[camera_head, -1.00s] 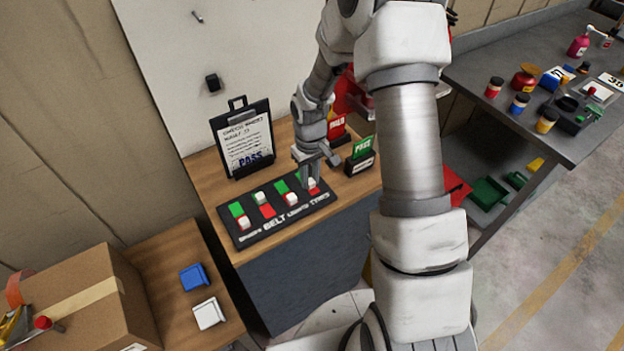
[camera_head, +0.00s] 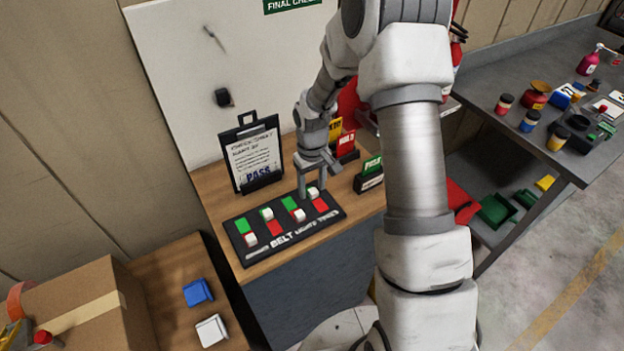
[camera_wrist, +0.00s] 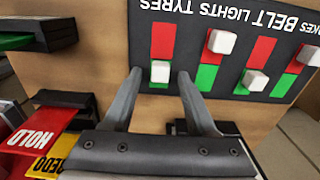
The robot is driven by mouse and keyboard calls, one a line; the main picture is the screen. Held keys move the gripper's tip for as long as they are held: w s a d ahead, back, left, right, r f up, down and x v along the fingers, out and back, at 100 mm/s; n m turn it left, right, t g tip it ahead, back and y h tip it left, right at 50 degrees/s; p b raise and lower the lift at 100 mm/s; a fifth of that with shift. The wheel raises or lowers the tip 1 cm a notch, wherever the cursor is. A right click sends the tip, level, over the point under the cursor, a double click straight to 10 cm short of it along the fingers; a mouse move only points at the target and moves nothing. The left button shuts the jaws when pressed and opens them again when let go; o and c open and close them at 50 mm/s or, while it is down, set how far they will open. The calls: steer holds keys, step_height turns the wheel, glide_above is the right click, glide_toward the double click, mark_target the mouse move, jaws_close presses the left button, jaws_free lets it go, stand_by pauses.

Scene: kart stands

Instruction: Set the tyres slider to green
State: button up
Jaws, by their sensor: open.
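The dark slider panel (camera_head: 262,250) lies on the wooden stand, with several white knobs over red and green fields. The tyres slider knob (camera_wrist: 160,72) is at the green end in the wrist view, with its red field bare; in the head view it is the rightmost knob (camera_head: 313,193). My gripper (camera_head: 316,184) points down at the far right of the panel. Its open fingers (camera_wrist: 159,78) show on either side of the tyres knob in the wrist view, apart from it. How low the tips are, I cannot tell.
The lights knob (camera_wrist: 221,42) is on red, beside the tyres slider. The belt knob (camera_head: 267,214) is on green, the brakes knob (camera_head: 250,240) on red. A clipboard (camera_head: 252,155) stands behind. A green PASS card (camera_head: 372,165) and a red HOLD card (camera_head: 346,143) stand right.

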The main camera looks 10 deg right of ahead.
mark_target(312, 189)
step_height(312, 189, up, 17)
steer(key=shift+r+b, duration=0.2)
steer(key=shift+b, duration=0.15)
stand_by(0.4)
steer(key=s+r+m+t, duration=0.1)
steer(key=s+r+t, duration=0.2)
steer(key=s+r, duration=0.7)
steer(key=s+r+m+t, duration=0.2)
steer(key=s, duration=1.1)
steer(key=shift+s+d+r+m+t, duration=0.2)
steer(key=shift+s+d+m+t, duration=0.1)
steer(key=shift+d, duration=0.15)
